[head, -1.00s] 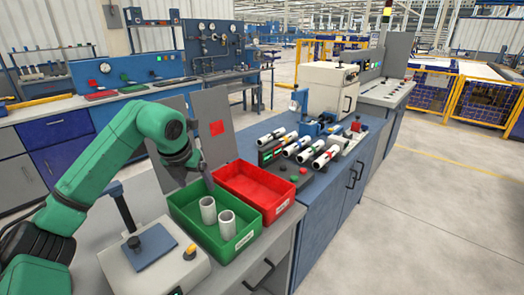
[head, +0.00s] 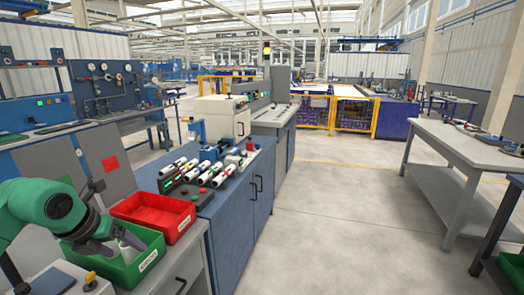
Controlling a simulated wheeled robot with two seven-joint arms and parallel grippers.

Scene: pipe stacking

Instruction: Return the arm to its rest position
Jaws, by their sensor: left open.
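My left arm is green and comes in from the left edge. Its grey gripper (head: 101,240) is low over the left part of the green bin (head: 146,262). It is open; its fingertips are partly lost against the bin and the pipes. Pale grey pipes (head: 129,241) stand in the green bin, partly hidden by the gripper, and I cannot tell whether it touches them. My right gripper is not in view.
A red bin (head: 160,210), empty as far as I see, stands behind the green bin. Several white pipes (head: 195,171) lie on a rack on the blue cabinet (head: 236,210). A grey table (head: 455,145) stands at the right. The floor between is clear.

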